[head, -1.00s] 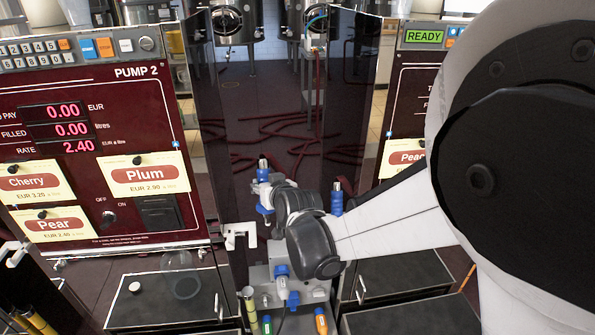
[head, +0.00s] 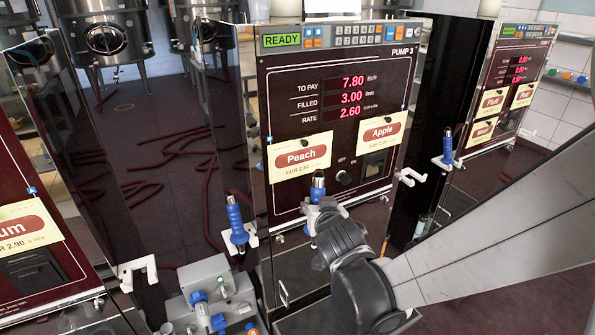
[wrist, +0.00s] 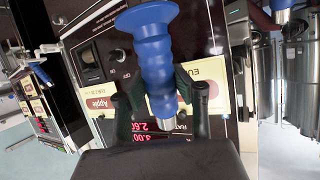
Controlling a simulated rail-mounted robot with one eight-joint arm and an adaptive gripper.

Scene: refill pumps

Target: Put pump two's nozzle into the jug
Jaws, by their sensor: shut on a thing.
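My gripper (head: 322,212) is shut on a blue-gripped nozzle (head: 318,188) with a metal tip, held upright in front of pump 3's panel. In the wrist view, the two dark fingers (wrist: 160,100) close around the same nozzle (wrist: 152,45). Pump two (head: 40,265) shows only partly at the left edge. The white hook (head: 140,270) at its right side is empty. I cannot make out the jug in either view.
Pump 3 (head: 300,110) stands behind my gripper. Another blue nozzle (head: 237,220) hangs at its left side, and one more (head: 448,148) hangs farther right. A grey block with blue fittings (head: 205,300) stands low in front. Red hoses (head: 170,165) lie on the floor behind.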

